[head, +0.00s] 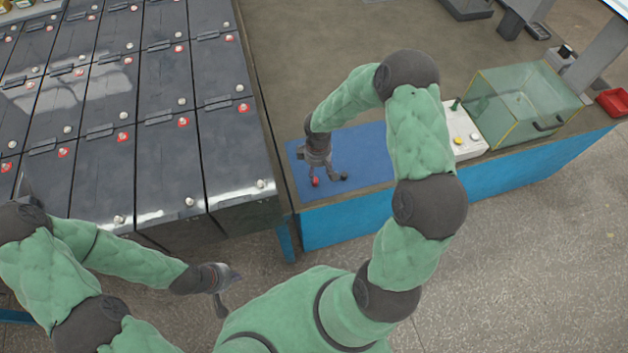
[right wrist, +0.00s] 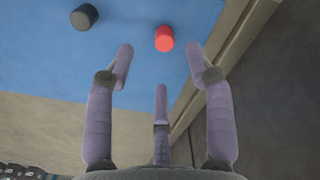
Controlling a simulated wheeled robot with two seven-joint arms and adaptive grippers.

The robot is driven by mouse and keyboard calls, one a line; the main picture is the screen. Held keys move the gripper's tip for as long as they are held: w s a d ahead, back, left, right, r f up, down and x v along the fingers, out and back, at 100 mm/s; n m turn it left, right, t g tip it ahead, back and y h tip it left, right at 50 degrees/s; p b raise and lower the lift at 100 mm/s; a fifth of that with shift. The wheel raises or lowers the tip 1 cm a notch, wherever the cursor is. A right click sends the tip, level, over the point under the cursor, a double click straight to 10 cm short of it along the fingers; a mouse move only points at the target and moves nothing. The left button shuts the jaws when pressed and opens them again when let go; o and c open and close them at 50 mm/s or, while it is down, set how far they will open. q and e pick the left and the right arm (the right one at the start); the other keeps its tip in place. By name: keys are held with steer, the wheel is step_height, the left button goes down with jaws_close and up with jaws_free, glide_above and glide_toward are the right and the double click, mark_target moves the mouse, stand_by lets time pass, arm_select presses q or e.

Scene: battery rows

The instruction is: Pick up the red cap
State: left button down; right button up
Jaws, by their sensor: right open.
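The red cap (right wrist: 164,38) stands on the blue mat (right wrist: 140,75) in the right wrist view, just beyond the fingertips and roughly centred between them. In the head view the red cap (head: 315,181) shows near the mat's front edge. My right gripper (right wrist: 160,55) is open and empty, with its fingers spread and apart from the cap. In the head view my right gripper (head: 323,172) points down at the mat beside the cap. My left gripper (head: 221,292) hangs over the floor at lower left; its finger opening is unclear.
A black cap (right wrist: 84,17) stands left of the red one in the wrist view. Rows of dark battery boxes (head: 160,95) fill the left. A white button panel (head: 463,140), a glass tank (head: 520,105) and a red tray (head: 613,102) are at right.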

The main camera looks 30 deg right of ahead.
step_height(320, 180, down, 2)
steer(key=shift+w+f, duration=0.1)
steer(key=shift+f, duration=0.15)
steer(key=shift+w+a+f+b, duration=0.15)
steer(key=shift+f+b, duration=0.3)
steer(key=shift+f, duration=0.9)
steer(key=shift+w+a+f+b, duration=0.15)
steer(key=shift+f+b, duration=0.25)
steer(key=shift+f, duration=0.95)
steer(key=shift+s, duration=0.1)
steer(key=c, duration=0.9)
